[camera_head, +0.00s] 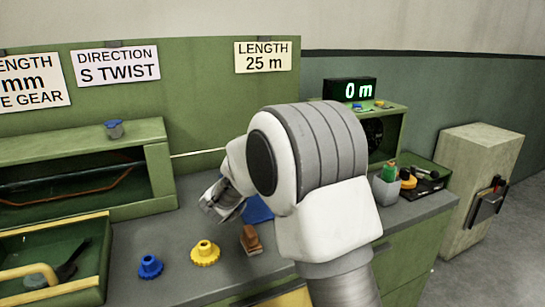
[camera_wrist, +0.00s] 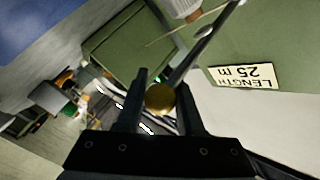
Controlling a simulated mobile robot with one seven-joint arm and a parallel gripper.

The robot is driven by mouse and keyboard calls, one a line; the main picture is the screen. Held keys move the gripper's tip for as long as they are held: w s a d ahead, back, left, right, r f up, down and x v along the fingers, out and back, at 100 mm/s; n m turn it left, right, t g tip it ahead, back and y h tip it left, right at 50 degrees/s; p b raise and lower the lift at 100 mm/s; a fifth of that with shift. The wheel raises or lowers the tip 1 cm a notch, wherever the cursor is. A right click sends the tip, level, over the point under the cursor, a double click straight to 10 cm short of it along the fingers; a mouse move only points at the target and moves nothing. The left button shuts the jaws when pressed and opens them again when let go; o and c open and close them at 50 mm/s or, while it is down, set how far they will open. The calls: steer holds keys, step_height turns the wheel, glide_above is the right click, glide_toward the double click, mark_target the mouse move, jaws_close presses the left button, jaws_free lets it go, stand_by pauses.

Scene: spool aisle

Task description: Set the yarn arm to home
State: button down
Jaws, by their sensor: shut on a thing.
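In the wrist view, the two dark fingers of my gripper (camera_wrist: 162,100) stand on either side of a round brass knob (camera_wrist: 160,98) and are shut on it. A dark rod, apparently the yarn arm (camera_wrist: 203,46), runs from near the knob up and right. In the head view, my gripper (camera_head: 222,203) is at the left of my arm, above the grey bench top. My own arm hides much of the machine there, and I cannot make out the knob in that view.
A yellow gear (camera_head: 205,253), a blue gear (camera_head: 150,266) and a brown block (camera_head: 251,240) lie on the bench (camera_head: 180,225). A green cabinet (camera_head: 80,165) stands left. A "0 m" display (camera_head: 350,90), a grey cup (camera_head: 386,190) and a dark tray (camera_head: 428,180) are right.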

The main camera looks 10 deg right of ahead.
steer(key=shift+a+f, duration=0.15)
steer(key=shift+f, duration=0.05)
steer(key=c, duration=0.5)
jaws_free()
steer(key=shift+r, duration=0.1)
steer(key=shift+c, duration=0.2)
steer(key=p+v, duration=0.2)
steer(key=v, duration=1.5)
steer(key=shift+s+a, duration=0.15)
steer(key=shift+a, duration=0.15)
